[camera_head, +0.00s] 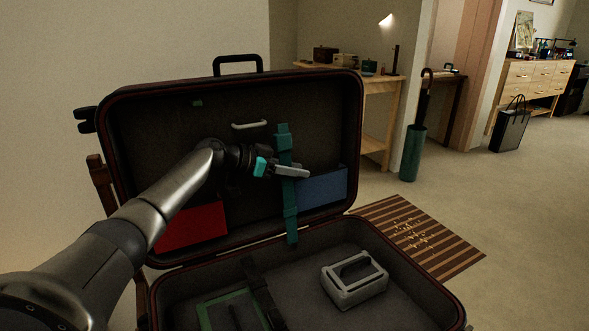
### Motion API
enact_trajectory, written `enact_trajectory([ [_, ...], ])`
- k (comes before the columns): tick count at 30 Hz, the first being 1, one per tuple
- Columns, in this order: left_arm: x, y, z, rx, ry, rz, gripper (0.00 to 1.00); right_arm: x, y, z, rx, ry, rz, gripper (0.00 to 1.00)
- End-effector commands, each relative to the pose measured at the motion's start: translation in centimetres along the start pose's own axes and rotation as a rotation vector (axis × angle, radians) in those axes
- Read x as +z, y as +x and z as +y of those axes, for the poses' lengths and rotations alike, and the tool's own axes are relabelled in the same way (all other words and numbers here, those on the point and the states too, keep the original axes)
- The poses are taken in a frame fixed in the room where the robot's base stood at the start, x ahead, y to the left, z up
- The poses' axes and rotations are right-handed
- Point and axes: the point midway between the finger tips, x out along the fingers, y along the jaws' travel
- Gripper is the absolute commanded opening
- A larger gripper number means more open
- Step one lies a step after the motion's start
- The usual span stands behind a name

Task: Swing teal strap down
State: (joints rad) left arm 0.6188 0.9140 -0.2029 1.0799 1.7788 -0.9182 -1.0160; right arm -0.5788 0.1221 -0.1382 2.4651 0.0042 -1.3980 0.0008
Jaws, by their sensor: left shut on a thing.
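The teal strap (291,220) hangs down the inside of the raised lid of the suitcase (231,78). Its upper end with a buckle-like piece is near the lid's middle, and its lower end reaches the hinge side. My left gripper (296,172) is in front of the lid, shut on the teal strap around its middle. The fingers hide a short part of the strap. My right gripper is not in view.
The lid holds a red pocket (192,228), a blue pocket (323,187) and a pale handle (249,125). In the open base lie a grey box-like item (354,290), a black strap (262,292) and a green-framed item (226,311). A striped mat (450,262) lies right.

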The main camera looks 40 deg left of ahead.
Motion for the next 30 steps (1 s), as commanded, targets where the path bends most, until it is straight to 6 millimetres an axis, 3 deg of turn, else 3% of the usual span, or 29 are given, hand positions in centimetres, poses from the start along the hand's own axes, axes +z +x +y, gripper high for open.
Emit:
enact_trajectory([
  [4,-0.07,-0.11,-0.25,-0.008,0.000,0.002,0.00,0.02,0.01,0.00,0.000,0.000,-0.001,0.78],
  [30,-0.18,-0.25,-0.49,-0.016,0.004,0.004,0.00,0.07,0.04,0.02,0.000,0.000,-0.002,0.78],
])
